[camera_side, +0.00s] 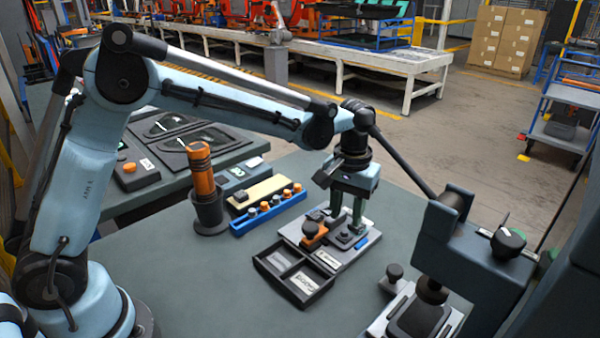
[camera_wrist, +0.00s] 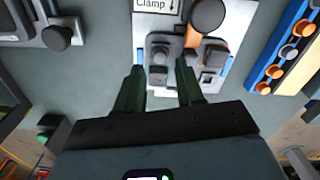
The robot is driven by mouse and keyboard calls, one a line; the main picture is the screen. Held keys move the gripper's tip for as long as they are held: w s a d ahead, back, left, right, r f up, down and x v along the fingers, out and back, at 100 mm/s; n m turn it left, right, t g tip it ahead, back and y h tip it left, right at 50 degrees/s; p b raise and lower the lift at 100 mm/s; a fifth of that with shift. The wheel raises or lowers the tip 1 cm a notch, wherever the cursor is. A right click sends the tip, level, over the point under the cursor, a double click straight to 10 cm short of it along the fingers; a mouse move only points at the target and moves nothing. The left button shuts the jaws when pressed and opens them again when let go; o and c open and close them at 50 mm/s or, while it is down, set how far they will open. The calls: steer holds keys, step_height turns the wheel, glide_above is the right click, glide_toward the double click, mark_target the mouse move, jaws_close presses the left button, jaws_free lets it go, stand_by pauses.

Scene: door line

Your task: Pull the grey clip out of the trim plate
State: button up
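The trim plate (camera_side: 363,249) is a light grey plate on the bench, also seen in the wrist view (camera_wrist: 180,97). A dark grey block with a rounded top (camera_side: 345,240), apparently the grey clip, stands on it; it shows in the wrist view (camera_wrist: 160,54) too. My gripper (camera_side: 346,222) points down over the plate. Its two green fingers are apart, and in the wrist view (camera_wrist: 159,68) the tips appear on either side of the block's near end. Whether they touch it, I cannot tell. A second dark piece (camera_wrist: 214,53) sits beside the block.
An orange clamp with a black knob (camera_side: 312,232) is on the plate, close to my gripper. A black two-part tray (camera_side: 293,276) lies in front. A blue rack of coloured pegs (camera_side: 268,208) and an orange tool in a black holder (camera_side: 205,188) stand left. A dark machine (camera_side: 470,250) stands right.

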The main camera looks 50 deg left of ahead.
mark_target(345, 230)
steer(key=shift+f, duration=2.05)
jaws_close()
steer(key=shift+r, duration=0.95)
steer(key=shift+r, duration=2.9)
